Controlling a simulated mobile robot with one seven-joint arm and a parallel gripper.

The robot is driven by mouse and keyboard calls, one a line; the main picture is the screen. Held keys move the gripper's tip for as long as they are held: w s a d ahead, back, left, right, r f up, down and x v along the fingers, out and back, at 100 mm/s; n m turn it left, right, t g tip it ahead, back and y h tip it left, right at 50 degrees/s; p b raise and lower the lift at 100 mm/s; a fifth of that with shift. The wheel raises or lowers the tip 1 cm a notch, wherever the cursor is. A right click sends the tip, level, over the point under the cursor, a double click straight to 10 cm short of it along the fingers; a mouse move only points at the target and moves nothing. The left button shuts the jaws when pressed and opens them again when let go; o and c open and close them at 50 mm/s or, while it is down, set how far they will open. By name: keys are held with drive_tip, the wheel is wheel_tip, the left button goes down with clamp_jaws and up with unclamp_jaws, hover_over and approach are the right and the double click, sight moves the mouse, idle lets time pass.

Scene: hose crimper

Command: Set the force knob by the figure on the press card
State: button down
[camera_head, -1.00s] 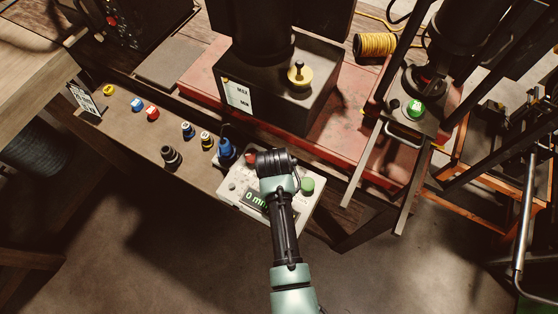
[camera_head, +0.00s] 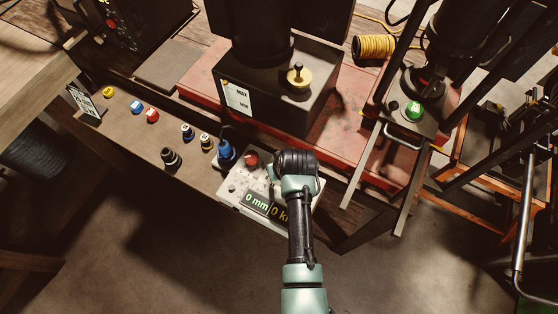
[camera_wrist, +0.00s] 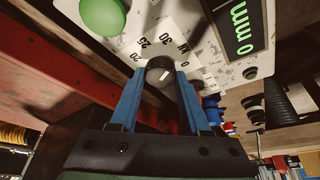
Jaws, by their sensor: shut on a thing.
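The force knob (camera_wrist: 160,73), dark with a pale pointer mark, sits on a white dial plate (camera_wrist: 172,34) in the wrist view. Figures 20, 25 and 30 and the letters kN can be read around it. My gripper (camera_wrist: 160,86) has its two blue fingers shut on the knob, one on each side. In the head view my wrist hides the knob and fingertips. The control panel's display (camera_head: 266,206) reads 0 mm and 0 kN. A small white card (camera_head: 84,102) stands at the bench's left end; its writing is too small to read surely.
A red button (camera_head: 251,160) is on the panel, and a green button (camera_wrist: 102,15) is beside the dial. A blue fitting (camera_head: 226,154) and several small coloured pieces stand on the bench to the left. The dark press block bears a MAX/MIN label (camera_head: 238,98).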

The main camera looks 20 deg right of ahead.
drive_tip(key=n+b, duration=0.1)
drive_tip(key=n, duration=0.1)
drive_tip(key=n+y+b, duration=0.1)
drive_tip(key=n, duration=0.1)
drive_tip(key=n+y, duration=0.1)
drive_tip(key=n, duration=0.1)
drive_tip(key=shift+d+f+g+b, duration=0.15)
drive_tip(key=shift+d+g+b, duration=0.15)
drive_tip(key=shift+b, duration=0.1)
drive_tip(key=n+b, duration=0.1)
drive_tip(key=n, duration=0.1)
drive_tip(key=n+y+b, duration=0.1)
drive_tip(key=shift+w+n+g+y, duration=0.1)
drive_tip(key=shift+n+g+y, duration=0.2)
drive_tip(key=shift+n+g, duration=0.1)
drive_tip(key=shift+n+g+b, duration=0.5)
drive_tip(key=shift+n+b, duration=0.4)
drive_tip(key=shift+n, duration=0.4)
drive_tip(key=shift+c, duration=1.8)
unclamp_jaws()
drive_tip(key=shift+y, duration=0.3)
